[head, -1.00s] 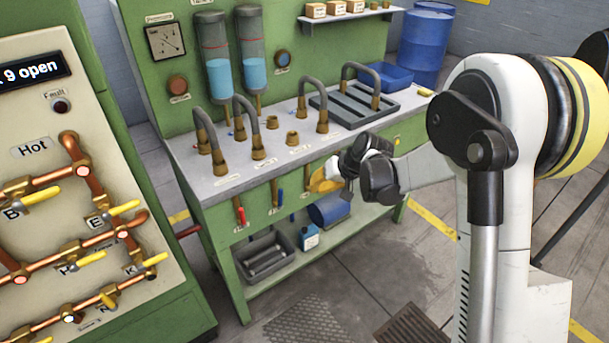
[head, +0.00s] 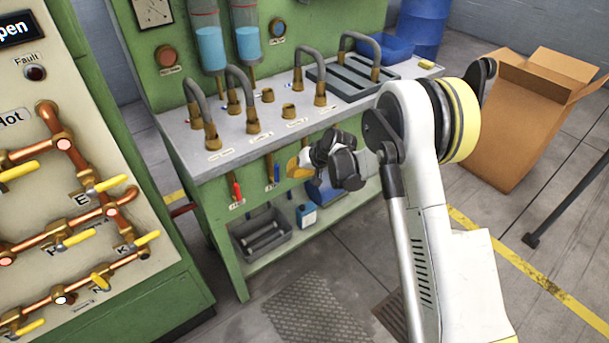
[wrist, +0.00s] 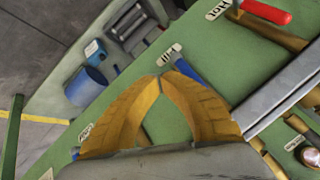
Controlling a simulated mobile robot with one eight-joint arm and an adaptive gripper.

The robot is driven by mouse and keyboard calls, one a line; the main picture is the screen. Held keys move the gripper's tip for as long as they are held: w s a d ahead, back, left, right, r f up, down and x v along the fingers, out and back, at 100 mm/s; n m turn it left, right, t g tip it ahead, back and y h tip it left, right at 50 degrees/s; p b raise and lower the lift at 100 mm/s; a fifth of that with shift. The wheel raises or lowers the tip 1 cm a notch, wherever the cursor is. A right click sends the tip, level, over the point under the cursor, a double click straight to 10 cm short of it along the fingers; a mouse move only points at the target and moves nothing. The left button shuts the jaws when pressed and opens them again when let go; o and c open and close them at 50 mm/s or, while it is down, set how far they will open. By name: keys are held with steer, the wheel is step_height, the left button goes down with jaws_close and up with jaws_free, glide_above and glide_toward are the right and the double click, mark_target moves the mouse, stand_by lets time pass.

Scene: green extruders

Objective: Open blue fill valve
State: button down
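The blue fill valve handle (head: 277,173) hangs on the green bench front below the top, to the right of a red handle (head: 237,190). My gripper (head: 294,166) is just to the right of the blue handle in the head view, with its yellow fingers pointing toward the bench. In the wrist view the yellow fingers (wrist: 163,76) come together at the tips, with nothing visible between them. The blue handle (wrist: 187,68) lies just beyond the tips, partly hidden by the right finger. I cannot tell whether they touch.
The bench top (head: 216,136) carries several bent pipes and a grey tray. A lower shelf holds a grey bin (head: 262,235) and a blue bottle (head: 306,215). A panel with copper pipes (head: 100,235) stands at left. A cardboard box (head: 520,120) stands at right.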

mark_target(277, 174)
steer(key=shift+a+r, duration=0.2)
steer(key=shift+a, duration=0.7)
steer(key=shift+s+a+r+b, duration=0.1)
steer(key=shift+s+a+b, duration=0.1)
steer(key=shift+a, duration=0.2)
steer(key=shift+s+a+r+b, duration=0.1)
steer(key=shift+a+b, duration=0.05)
steer(key=shift+a, duration=0.2)
steer(key=shift+r, duration=0.1)
